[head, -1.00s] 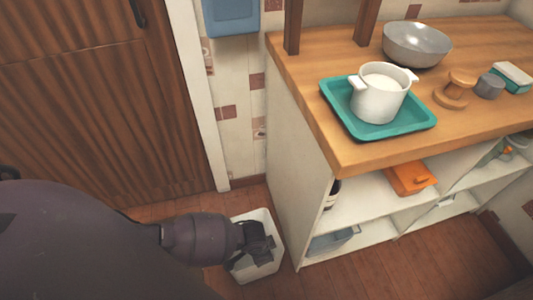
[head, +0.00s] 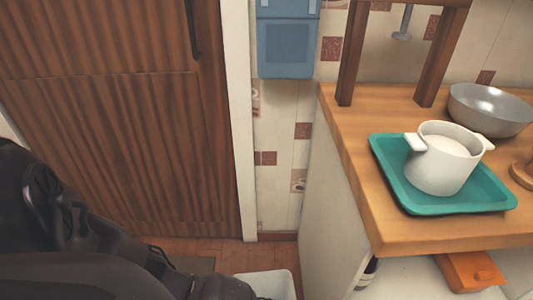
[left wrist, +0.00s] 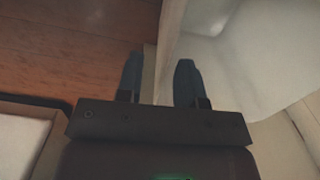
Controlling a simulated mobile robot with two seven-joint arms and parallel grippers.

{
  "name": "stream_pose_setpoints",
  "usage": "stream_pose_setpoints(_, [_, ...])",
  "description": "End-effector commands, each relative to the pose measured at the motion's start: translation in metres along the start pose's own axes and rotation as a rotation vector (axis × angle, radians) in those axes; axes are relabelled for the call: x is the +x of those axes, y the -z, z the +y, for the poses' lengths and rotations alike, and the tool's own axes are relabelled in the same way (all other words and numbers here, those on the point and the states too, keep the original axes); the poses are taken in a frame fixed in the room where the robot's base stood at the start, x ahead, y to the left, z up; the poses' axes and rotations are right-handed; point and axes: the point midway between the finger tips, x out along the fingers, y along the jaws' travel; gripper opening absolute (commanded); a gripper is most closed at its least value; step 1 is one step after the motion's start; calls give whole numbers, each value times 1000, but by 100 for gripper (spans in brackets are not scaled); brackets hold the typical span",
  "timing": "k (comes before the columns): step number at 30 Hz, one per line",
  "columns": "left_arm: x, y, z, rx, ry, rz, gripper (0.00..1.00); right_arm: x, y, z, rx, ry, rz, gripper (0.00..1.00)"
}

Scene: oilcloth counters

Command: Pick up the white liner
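A white bin (head: 270,284) stands on the floor at the bottom of the head view, cut off by the frame edge. In the left wrist view the pale inner face of the white liner (left wrist: 245,55) fills the right side. I cannot clearly tell liner from bin wall there. My left gripper (left wrist: 159,82) is open, with two dark fingers apart. The white upper edge runs up between them, one finger outside over the floor and one inside; a firm grip is not visible. In the head view my arm hides the gripper. My right gripper is not in view.
A wooden counter (head: 345,125) on the right holds a teal tray (head: 400,189) with a white pot (head: 440,165), and a grey bowl (head: 490,110). A brown door (head: 130,120) is on the left. A blue box (head: 287,48) hangs on the tiled wall.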

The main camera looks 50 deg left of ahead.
Motion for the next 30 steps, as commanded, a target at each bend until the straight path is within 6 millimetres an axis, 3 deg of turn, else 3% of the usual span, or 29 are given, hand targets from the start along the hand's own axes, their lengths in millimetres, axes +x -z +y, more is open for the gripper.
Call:
stream_pose_setpoints(11, [46,-7,-4,0,-3,-7,34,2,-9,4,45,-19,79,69])
stream_pose_setpoints(22, [48,-2,-7,0,2,2,34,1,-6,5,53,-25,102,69])
stream_pose_setpoints(28, [48,-2,-7,0,1,2,4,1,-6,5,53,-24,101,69])
stream_pose_setpoints(30, [48,-2,-7,0,1,2,0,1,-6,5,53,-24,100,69])
